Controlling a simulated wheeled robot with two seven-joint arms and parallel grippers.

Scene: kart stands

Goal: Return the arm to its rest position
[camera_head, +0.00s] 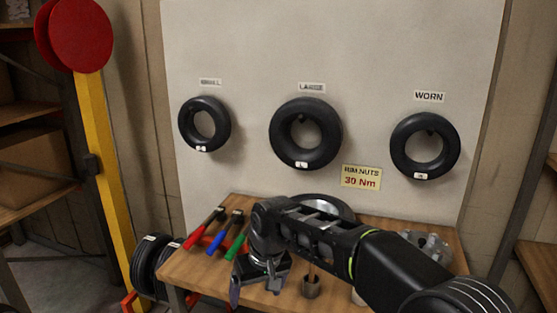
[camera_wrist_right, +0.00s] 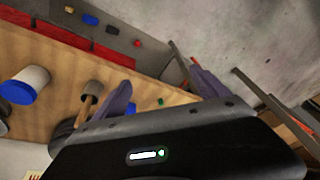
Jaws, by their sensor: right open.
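My right arm reaches in from the lower right of the head view, bent over the wooden table (camera_head: 205,268). My right gripper (camera_head: 256,288) hangs low at the table's front edge, with its jaws apart. In the right wrist view the two fingers of this gripper (camera_wrist_right: 163,92) are spread with nothing held between them. My left gripper is not in view.
Red, blue and green-handled tools (camera_head: 215,241) lie on the table's left. A metal rim (camera_head: 328,204) is partly hidden behind my arm. Tyres marked LARGE (camera_head: 276,133) and WORN (camera_head: 400,150) hang on the back board. A yellow post (camera_head: 103,180) stands at left.

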